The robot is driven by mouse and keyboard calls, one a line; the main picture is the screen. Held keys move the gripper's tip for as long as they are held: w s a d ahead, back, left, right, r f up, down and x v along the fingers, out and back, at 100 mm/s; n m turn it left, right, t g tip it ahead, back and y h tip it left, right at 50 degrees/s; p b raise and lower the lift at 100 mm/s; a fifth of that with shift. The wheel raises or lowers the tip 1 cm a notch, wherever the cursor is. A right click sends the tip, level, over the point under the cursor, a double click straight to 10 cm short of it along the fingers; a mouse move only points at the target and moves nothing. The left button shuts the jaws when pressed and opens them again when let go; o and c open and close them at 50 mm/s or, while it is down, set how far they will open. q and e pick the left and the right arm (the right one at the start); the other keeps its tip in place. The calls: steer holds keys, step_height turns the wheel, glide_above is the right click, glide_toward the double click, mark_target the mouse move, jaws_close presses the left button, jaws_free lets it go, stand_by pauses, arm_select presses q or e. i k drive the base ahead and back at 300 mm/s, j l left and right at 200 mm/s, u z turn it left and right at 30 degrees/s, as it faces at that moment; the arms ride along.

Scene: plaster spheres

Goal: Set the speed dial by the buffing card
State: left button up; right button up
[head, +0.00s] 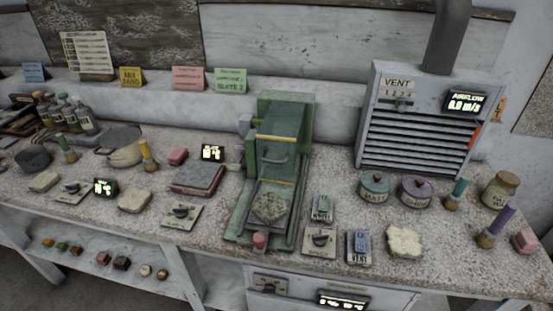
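Several dials on small plates stand on the speckled bench: one at the left (72,187), one in the middle (181,212) and one beside the green machine (319,238). Their labels are too small to tell which is the speed dial. Cards stand on the back ledge: a blue card (35,72), a tall white card with lines of text (87,53), a yellow card (131,77), a pink card (189,79) and a green card (230,81) that seems to read SLATE 2. I cannot tell which is the buffing card. Neither gripper is in view.
The green machine (275,150) holds a rough slab at its front. A grey vent box (420,120) stands behind two lidded pots (375,188). Switch plates (359,246), stones, brushes and a jar (500,189) crowd the bench. A lower shelf (110,285) holds small coloured pieces.

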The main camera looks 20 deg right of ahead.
mark_target(320, 240)
steer(key=z, duration=1.05)
steer(key=k, duration=0.05)
